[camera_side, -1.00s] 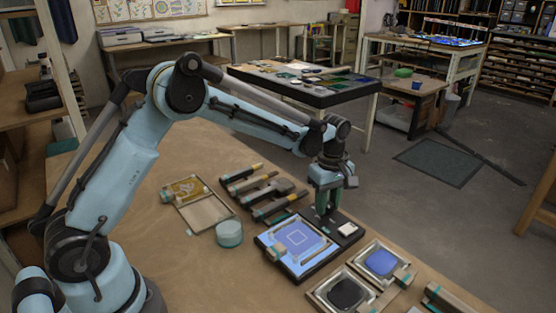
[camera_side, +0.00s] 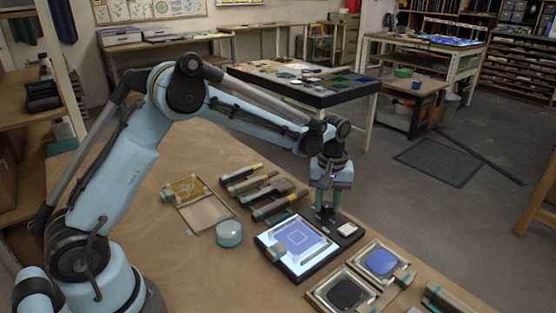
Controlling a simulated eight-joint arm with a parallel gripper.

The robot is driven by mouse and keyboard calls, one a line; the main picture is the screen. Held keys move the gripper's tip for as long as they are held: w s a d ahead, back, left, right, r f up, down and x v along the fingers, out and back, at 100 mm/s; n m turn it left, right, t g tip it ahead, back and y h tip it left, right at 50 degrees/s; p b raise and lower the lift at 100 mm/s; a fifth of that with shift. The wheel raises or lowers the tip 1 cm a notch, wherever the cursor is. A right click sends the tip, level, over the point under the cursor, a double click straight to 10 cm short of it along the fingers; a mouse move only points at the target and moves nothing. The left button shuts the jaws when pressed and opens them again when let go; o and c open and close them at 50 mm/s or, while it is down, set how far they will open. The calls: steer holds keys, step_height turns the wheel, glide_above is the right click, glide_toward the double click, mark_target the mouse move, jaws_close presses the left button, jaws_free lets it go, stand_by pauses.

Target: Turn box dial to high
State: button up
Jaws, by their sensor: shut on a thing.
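The light box (camera_side: 299,275) lies on the table with its panel glowing bright white-blue, and a blue glass sheet with a pale square outline (camera_side: 297,238) rests on it. Its dark control strip runs along the box's far right side. My gripper (camera_side: 326,217) points down over this strip, its teal fingers shut on the box dial. The dial itself is hidden between the fingers. A white patch (camera_side: 347,229) shows on the strip just right of the fingers.
Several dark-handled tools (camera_side: 268,196) lie behind the box. An open case (camera_side: 200,208) and a round pale teal jar (camera_side: 229,233) stand to the left. Trays with blue (camera_side: 381,262) and black (camera_side: 345,293) pads sit at the front right. Bare table lies left of the jar.

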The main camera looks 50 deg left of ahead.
steer(key=m, duration=0.4)
steer(key=shift+m, duration=0.3)
steer(key=m, duration=0.4)
steer(key=shift+m, duration=0.3)
steer(key=m, duration=0.4)
steer(key=shift+w+m, duration=0.1)
steer(key=shift+m, duration=1.8)
steer(key=o, duration=1.1)
steer(key=shift+c, duration=0.2)
steer(key=shift+r, duration=0.1)
